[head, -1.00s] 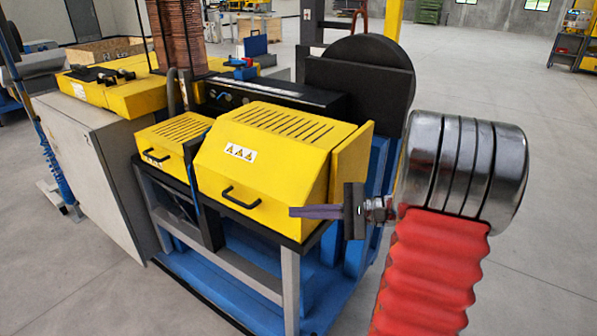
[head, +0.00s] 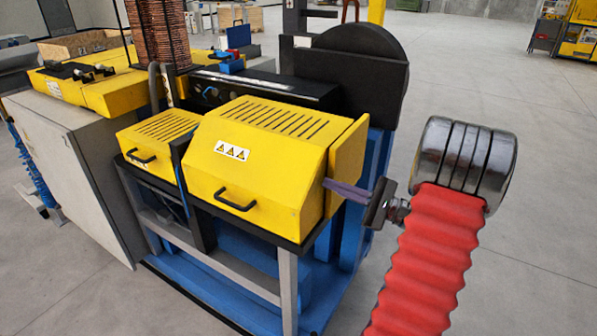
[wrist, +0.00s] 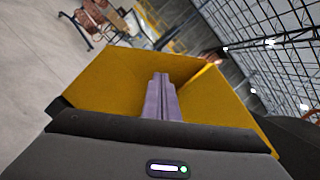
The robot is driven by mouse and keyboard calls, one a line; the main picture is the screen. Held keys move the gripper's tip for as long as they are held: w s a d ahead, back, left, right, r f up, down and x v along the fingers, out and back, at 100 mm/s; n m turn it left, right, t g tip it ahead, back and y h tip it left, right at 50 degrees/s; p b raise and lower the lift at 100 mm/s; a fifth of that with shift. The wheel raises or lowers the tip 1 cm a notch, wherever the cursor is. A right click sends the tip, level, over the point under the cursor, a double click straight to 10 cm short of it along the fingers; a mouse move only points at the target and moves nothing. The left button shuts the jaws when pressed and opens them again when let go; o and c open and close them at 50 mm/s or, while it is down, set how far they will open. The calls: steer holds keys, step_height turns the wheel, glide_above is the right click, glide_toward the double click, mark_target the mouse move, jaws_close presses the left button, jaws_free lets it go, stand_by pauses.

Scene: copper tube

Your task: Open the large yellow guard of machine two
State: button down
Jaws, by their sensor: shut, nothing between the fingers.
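The large yellow guard (head: 258,165) sits closed on the machine, with slots on its top, a warning label and a black handle (head: 235,200) on its sloping front. My gripper (head: 328,184) is at the right side of the guard, with its purple fingers shut and empty. The fingertips overlap the guard's right side in the head view; I cannot tell whether they touch it. In the wrist view, my shut fingers (wrist: 161,88) point at the yellow guard (wrist: 130,75), and the handle is not visible there.
A smaller yellow guard (head: 158,138) with its own handle is to the left. A black round-topped housing (head: 365,70) stands behind. A grey cabinet (head: 70,160) is at the far left. The floor at right is open.

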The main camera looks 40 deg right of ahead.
mark_target(299, 172)
steer(key=shift+w+a, duration=0.1)
steer(key=shift+w, duration=0.05)
steer(key=x, duration=0.9)
steer(key=shift+w+a, duration=0.15)
steer(key=shift+w, duration=0.15)
steer(key=shift+r, duration=0.15)
